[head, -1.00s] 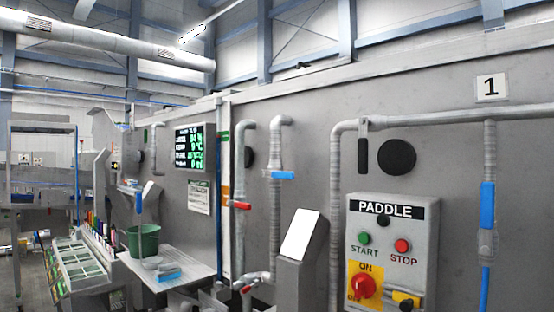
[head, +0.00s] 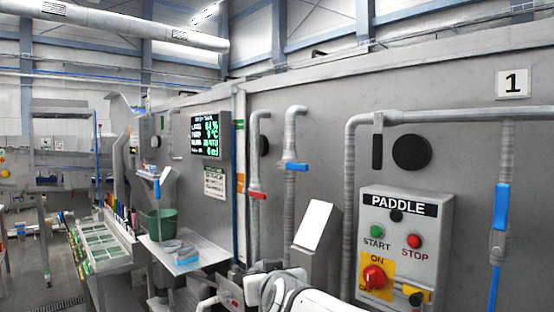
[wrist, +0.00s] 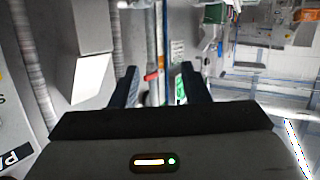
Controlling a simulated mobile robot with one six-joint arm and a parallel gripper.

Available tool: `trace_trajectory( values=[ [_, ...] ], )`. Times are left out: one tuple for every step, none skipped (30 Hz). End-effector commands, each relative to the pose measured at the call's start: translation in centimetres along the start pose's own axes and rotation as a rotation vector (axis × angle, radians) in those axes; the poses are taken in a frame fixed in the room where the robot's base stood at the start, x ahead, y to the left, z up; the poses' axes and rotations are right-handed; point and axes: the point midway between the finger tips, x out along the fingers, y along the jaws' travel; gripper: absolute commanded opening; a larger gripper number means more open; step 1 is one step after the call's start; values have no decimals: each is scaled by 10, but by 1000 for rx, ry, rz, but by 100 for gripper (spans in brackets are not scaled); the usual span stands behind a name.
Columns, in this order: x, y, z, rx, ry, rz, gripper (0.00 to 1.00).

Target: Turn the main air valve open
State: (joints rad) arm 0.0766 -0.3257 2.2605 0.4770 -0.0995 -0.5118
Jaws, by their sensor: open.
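My gripper (wrist: 160,86) is open and empty in the wrist view, its two dark fingers apart. A small red handle (wrist: 151,76) shows between the fingers, beyond them, by a vertical pipe; they do not appear to touch it. In the head view, a red valve handle (head: 257,195) sits on a vertical grey pipe. A blue handle (head: 296,166) is on the pipe to its right, and a longer blue handle (head: 501,207) is under the number 1 sign. No label names the main air valve. My white arm (head: 305,299) hides the wall's lower part.
A PADDLE box (head: 403,245) with buttons and a red rotary switch (head: 374,277) is on the wall at right. A slanted grey stand (head: 313,238) juts out near the pipes. A shelf (head: 202,257) with a green bucket (head: 160,226) stands left. Open floor lies far left.

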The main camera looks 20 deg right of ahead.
Motion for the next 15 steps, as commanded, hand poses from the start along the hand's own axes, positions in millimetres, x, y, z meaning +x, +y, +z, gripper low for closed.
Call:
trace_trajectory(
  values=[
    [4,19,-38,-1,102,77,42],
    [4,32,-58,-1,162,129,42],
    [3,49,-82,-3,236,205,42],
    [0,63,-98,-5,287,267,42],
    [-4,77,-114,-7,336,331,42],
    [-10,95,-132,-8,391,419,42],
    [-16,109,-144,-10,427,485,42],
    [-22,121,-154,-12,459,552,42],
    [-31,137,-165,-14,492,637,42],
    [-38,148,-173,-15,513,699,42],
    [-45,157,-178,-16,530,757,42],
    [-53,168,-184,-18,546,828,42],
    [-59,175,-188,-18,556,875,42],
    [-65,181,-190,-18,562,920,42],
    [-72,188,-192,-19,568,969,42]
  ],
)
